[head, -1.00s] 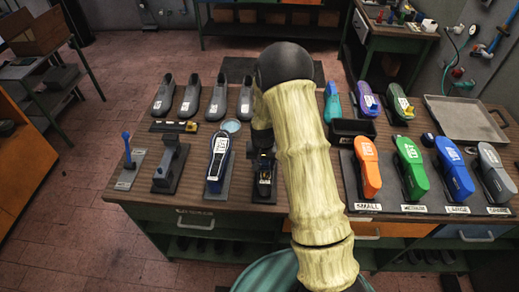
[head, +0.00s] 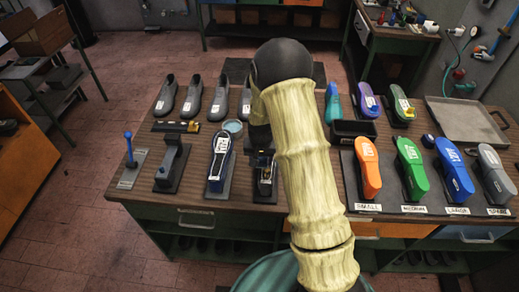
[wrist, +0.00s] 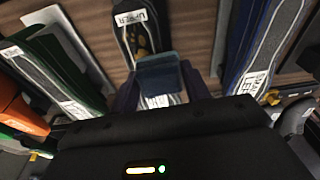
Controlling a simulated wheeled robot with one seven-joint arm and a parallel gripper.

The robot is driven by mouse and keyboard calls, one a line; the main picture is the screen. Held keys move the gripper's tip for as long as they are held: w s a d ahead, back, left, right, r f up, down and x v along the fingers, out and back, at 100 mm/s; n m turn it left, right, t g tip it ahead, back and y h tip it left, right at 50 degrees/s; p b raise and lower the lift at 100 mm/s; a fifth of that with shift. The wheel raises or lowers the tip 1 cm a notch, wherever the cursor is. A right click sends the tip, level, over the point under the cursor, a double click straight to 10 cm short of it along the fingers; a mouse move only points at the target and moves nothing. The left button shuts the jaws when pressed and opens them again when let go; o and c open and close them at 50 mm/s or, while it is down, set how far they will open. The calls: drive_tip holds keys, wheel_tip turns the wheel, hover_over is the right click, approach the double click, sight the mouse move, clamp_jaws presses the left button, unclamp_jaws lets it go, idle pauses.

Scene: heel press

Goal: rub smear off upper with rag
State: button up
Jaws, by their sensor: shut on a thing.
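The upper (wrist: 132,28) is a dark shoe piece with a white label reading UPPER, at the top middle of the wrist view. A yellow-brown smear (wrist: 139,42) shows on it, partly behind the rag. My gripper (wrist: 160,84) is shut on a folded blue-teal rag (wrist: 158,68), held over the upper. I cannot tell whether the rag touches the surface.
A navy shoe (head: 221,155) on a stand is close on the left, with a grey stand (head: 171,166) beyond. Orange (head: 367,168) and green (head: 411,168) shoe forms stand to the right. A black bin (head: 353,130) and grey shoes (head: 193,98) are behind.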

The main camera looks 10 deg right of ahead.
drive_tip(key=shift+s+r+p, duration=0.2)
drive_tip(key=shift+r+p, duration=0.25)
drive_tip(key=shift+r, duration=0.55)
drive_tip(key=shift+w+r+p, duration=0.1)
drive_tip(key=shift+r+p, duration=1)
drive_tip(key=shift+r, duration=0.65)
